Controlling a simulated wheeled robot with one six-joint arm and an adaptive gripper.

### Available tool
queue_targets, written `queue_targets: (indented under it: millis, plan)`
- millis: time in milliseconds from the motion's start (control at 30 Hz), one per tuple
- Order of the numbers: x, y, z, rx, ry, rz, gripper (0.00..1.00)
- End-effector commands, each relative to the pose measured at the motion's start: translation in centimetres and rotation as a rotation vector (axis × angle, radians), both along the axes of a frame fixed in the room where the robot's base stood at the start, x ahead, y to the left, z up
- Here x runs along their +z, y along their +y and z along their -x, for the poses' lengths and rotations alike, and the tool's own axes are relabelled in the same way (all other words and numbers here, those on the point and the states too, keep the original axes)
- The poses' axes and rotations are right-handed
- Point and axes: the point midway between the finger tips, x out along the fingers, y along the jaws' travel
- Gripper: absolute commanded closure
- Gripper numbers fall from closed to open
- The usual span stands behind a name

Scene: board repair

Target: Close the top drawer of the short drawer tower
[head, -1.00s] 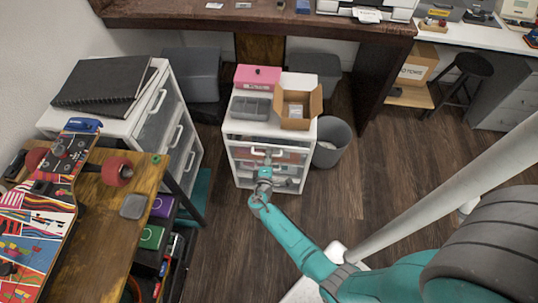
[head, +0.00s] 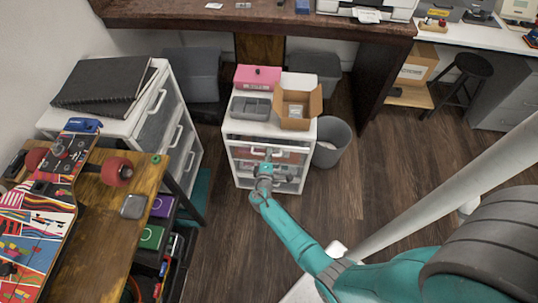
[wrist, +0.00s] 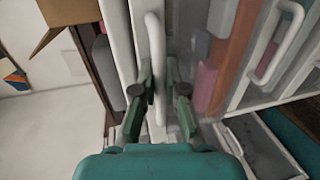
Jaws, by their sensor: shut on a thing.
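The short drawer tower (head: 240,127) is white with clear-fronted drawers and stands on the floor in the middle of the head view. My gripper (wrist: 159,92) is at the front of its top drawer, with one finger on each side of the white bar handle (wrist: 154,50), and is shut on it. In the head view my gripper (head: 267,160) covers part of the drawer fronts. Pink and orange things show through the clear fronts in the wrist view. How far the top drawer stands out is hard to tell.
A pink box (head: 257,77), a grey tray (head: 250,108) and an open cardboard box (head: 298,106) stand on the tower. A grey bin (head: 333,145) is close on its right. A taller drawer tower (head: 160,110) and a wooden bench (head: 95,245) are at left. Floor in front is clear.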

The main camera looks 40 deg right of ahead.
Motion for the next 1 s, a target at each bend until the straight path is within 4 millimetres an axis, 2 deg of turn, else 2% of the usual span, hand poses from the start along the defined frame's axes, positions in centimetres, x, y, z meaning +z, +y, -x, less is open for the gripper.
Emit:
queue_targets:
  millis: [300,600,633,700,733,1000]
  plan:
    - [0.0,-3.0,-2.3,-0.002,0.0,-0.001,1.0]
    - [0.0,-3.3,-2.6,0.0,0.0,-0.001,1.0]
    - [0.0,-3.3,-2.6,0.0,0.0,-0.001,0.84]
    - [0.0,-3.3,-2.6,0.0,0.0,-0.001,0.67]
    - [0.0,-3.3,-2.6,0.0,0.0,-0.001,0.63]
    - [0.1,-3.3,-2.6,0.0,-0.001,-0.001,0.63]
